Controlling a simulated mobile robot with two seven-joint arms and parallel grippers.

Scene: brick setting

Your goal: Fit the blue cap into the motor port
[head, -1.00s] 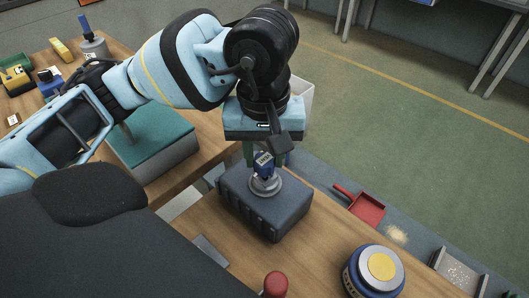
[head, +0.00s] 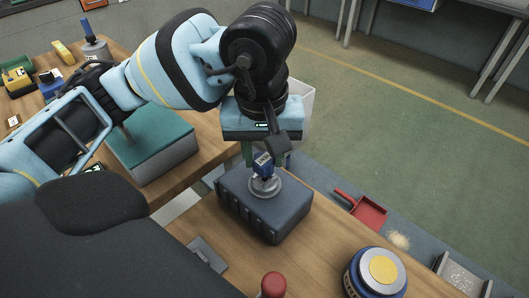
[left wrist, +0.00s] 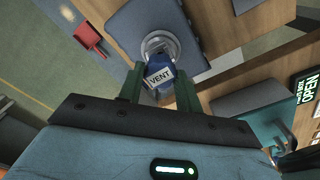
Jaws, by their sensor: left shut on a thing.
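The blue cap (head: 263,163) carries a white label, which reads VENT in the left wrist view (left wrist: 160,76). My left gripper (head: 262,160) is shut on the cap from above; its green fingers show on both sides of it in the left wrist view. The motor is a dark grey ribbed block (head: 285,218) on the wooden bench. Its port, a round grey metal collar (head: 265,188), is on top and also shows in the left wrist view (left wrist: 157,42). The cap is right at the collar; I cannot tell how deep it sits. My right gripper is not in view.
A blue round container with a yellow-centred lid (head: 382,270) and a red knob (head: 274,285) stand at the front of the bench. A red dustpan (head: 368,212) lies on the floor. A teal-topped box (head: 150,140) stands left.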

